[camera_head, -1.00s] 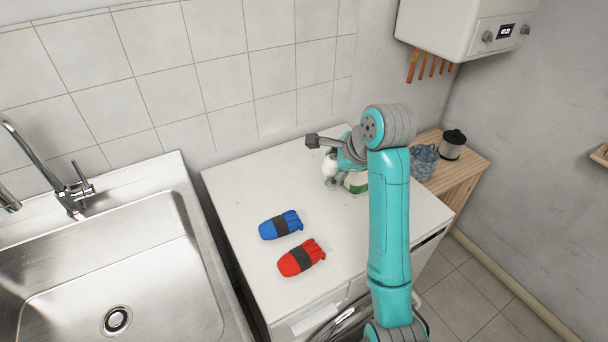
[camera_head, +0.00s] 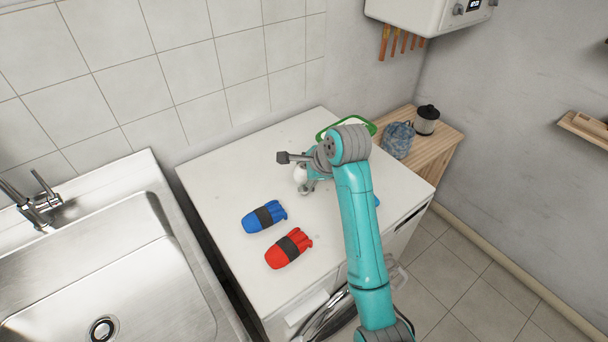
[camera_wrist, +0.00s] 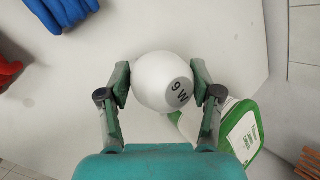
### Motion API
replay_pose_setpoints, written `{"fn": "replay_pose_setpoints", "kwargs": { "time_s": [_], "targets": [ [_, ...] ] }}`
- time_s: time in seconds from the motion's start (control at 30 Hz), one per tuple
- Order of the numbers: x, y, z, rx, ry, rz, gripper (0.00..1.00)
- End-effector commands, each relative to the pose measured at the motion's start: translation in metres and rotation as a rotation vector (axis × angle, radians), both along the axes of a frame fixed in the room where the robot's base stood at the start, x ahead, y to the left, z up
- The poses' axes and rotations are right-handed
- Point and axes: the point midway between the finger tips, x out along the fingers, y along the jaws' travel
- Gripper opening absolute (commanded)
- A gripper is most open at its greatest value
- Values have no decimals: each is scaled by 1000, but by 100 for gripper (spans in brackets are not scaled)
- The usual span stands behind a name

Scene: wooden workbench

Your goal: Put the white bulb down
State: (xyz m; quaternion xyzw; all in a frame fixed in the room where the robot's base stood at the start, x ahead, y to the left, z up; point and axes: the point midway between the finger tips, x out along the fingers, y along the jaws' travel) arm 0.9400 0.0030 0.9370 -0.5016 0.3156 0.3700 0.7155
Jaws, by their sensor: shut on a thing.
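The white bulb (camera_wrist: 161,80), marked "9 W", is between the two fingers of my gripper (camera_wrist: 160,84) in the wrist view, with a finger against each side. In the head view the bulb (camera_head: 301,178) shows below and left of my wrist, over the white worktop (camera_head: 225,175). My gripper (camera_head: 306,183) is shut on it and partly hidden by my arm there. I cannot tell whether the bulb touches the worktop.
A blue bundle (camera_head: 263,217) and a red bundle (camera_head: 288,249) lie front left of the bulb. A green-rimmed white container (camera_head: 370,126) stands behind my arm. The sink (camera_head: 105,265) is at left. Worktop left of the bulb is clear.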

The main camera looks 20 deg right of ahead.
Motion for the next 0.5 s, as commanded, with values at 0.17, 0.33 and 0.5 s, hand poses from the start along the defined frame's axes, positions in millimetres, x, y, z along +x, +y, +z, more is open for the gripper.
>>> {"fn": "replay_pose_setpoints", "kwargs": {
  "time_s": [0.17, 0.33, 0.5],
  "targets": [
    [0, 0, -5, -1, -3, 0, 30],
    [0, 0, -6, -1, -2, 0, 30],
    [0, 0, -7, -1, -2, 0, 90]
  ]
}}
